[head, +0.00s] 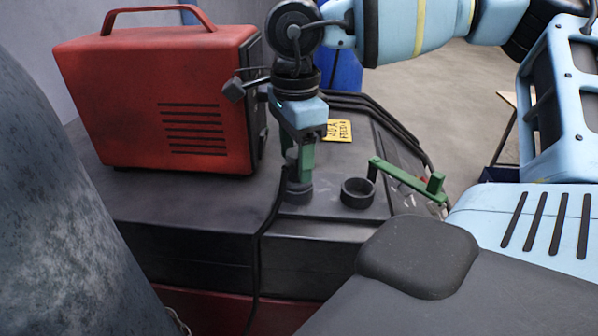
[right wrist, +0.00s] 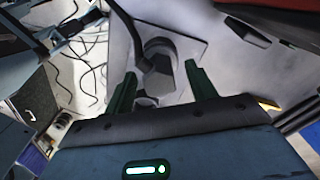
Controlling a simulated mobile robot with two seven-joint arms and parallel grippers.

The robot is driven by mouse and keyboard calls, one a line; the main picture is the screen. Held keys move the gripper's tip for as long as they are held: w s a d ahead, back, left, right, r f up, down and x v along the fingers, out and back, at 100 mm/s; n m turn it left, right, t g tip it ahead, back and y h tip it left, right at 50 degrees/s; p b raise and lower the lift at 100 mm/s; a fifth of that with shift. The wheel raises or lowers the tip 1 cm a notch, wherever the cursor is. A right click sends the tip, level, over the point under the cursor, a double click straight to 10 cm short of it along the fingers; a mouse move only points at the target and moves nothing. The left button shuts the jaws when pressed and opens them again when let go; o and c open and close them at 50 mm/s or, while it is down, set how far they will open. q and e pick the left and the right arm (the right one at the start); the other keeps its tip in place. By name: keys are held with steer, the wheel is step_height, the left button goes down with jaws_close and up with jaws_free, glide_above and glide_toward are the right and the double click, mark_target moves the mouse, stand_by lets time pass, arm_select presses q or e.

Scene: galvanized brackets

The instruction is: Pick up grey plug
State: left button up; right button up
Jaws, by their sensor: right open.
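The grey plug (head: 298,192) stands on the dark top of a black housing in the head view, with a black cable running down the front. My right gripper (head: 303,166) points down just above it, its green fingers partly hiding the plug. In the right wrist view the grey plug (right wrist: 160,58) shows between and slightly beyond the two spread green fingertips (right wrist: 160,70), with its cable bending over it. The gripper is open and holds nothing. Whether a finger touches the plug I cannot tell. My left gripper is out of view.
An empty dark round socket (head: 357,193) sits right of the plug. Beyond it is a green lever (head: 405,180). A yellow label (head: 338,131) lies behind. A red machine (head: 155,105) stands close on the left. Dark cables (head: 385,113) run along the housing's back edge.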

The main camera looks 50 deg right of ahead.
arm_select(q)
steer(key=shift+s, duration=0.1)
arm_select(e)
steer(key=shift+f, duration=0.25)
jaws_close()
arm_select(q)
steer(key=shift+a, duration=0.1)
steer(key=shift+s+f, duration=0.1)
arm_select(e)
steer(key=shift+r, duration=0.1)
steer(key=shift+r, duration=0.75)
step_height(320, 180, up, 2)
steer(key=shift+s+b, duration=0.1)
steer(key=shift+b, duration=0.4)
arm_select(q)
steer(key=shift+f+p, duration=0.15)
steer(key=shift+p, duration=0.15)
arm_select(e)
steer(key=s+d+r, duration=0.1)
steer(key=s+d, duration=0.1)
steer(key=s, duration=1.3)
steer(key=shift+s+r, duration=0.2)
steer(key=shift+s, duration=0.2)
